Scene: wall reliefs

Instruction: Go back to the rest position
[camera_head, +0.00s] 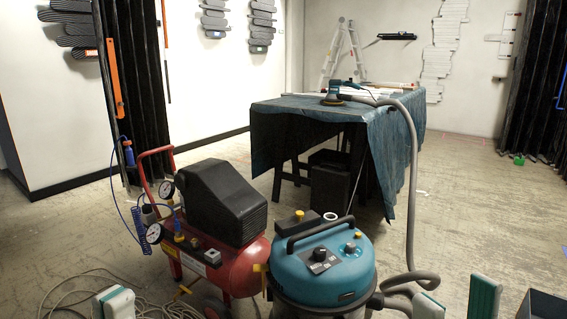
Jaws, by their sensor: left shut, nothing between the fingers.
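My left gripper (115,303) shows at the bottom left edge as a pale tip with green edging. It is shut, with nothing seen in it, above the floor by the loose cable. My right gripper (456,300) shows at the bottom right as two pale, green-edged fingertips with a clear gap between them. It is open and empty, right of the blue vacuum. Most of both grippers and both arms is cut off by the lower edge.
A red compressor (236,268) and a blue vacuum (322,268) with a grey hose (412,190) stand close in front. Behind them is a table with a blue cover (385,135) carrying a sander (333,95). Loose cable (70,290) lies left.

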